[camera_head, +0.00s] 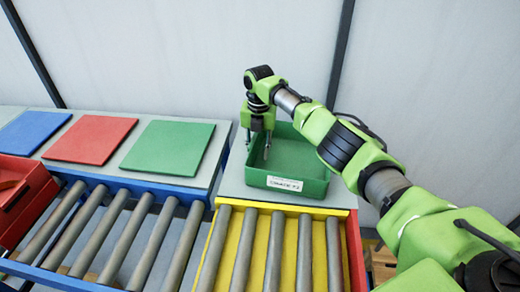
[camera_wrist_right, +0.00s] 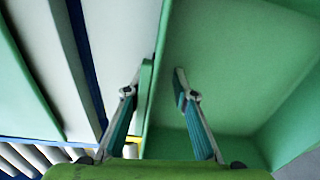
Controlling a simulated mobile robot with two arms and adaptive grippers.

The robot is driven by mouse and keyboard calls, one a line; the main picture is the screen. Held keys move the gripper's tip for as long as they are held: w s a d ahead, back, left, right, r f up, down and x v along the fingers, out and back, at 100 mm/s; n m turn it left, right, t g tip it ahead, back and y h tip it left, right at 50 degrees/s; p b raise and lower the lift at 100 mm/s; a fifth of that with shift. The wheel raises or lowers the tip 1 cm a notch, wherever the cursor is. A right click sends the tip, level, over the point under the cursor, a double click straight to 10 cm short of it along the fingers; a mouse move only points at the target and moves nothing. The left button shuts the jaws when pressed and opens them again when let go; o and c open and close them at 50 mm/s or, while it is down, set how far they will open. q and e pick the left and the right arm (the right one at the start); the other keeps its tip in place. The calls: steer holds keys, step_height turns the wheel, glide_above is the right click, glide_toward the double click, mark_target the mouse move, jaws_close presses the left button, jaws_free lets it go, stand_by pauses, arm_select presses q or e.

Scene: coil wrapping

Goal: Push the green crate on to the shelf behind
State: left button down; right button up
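The green crate (camera_head: 287,185), with a white label on its front, stands upright on the grey shelf behind the yellow-framed rollers. It looks empty. My right gripper (camera_head: 258,148) points down at the crate's left wall. In the right wrist view the gripper (camera_wrist_right: 156,85) has its fingers apart, one on the outer side of the wall and one inside the crate (camera_wrist_right: 235,65). A gap shows between the inner finger and the wall; whether the outer finger touches it I cannot tell. My left gripper is not in view.
The yellow-framed roller conveyor (camera_head: 247,240) in front is empty. A blue-framed roller conveyor (camera_head: 130,225) lies to its left, with a red crate (camera_head: 30,200) at the far left. Blue (camera_head: 30,132), red (camera_head: 90,139) and green (camera_head: 170,147) panels lie on the shelf. A wall rises behind.

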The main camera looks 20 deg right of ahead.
steer(key=shift+s+a+r, duration=0.15)
steer(key=shift+s+r, duration=0.05)
steer(key=shift+r, duration=0.15)
steer(key=shift+w+r, duration=0.15)
steer(key=shift+r, duration=0.25)
step_height(320, 180, up, 11)
steer(key=shift+s, duration=0.2)
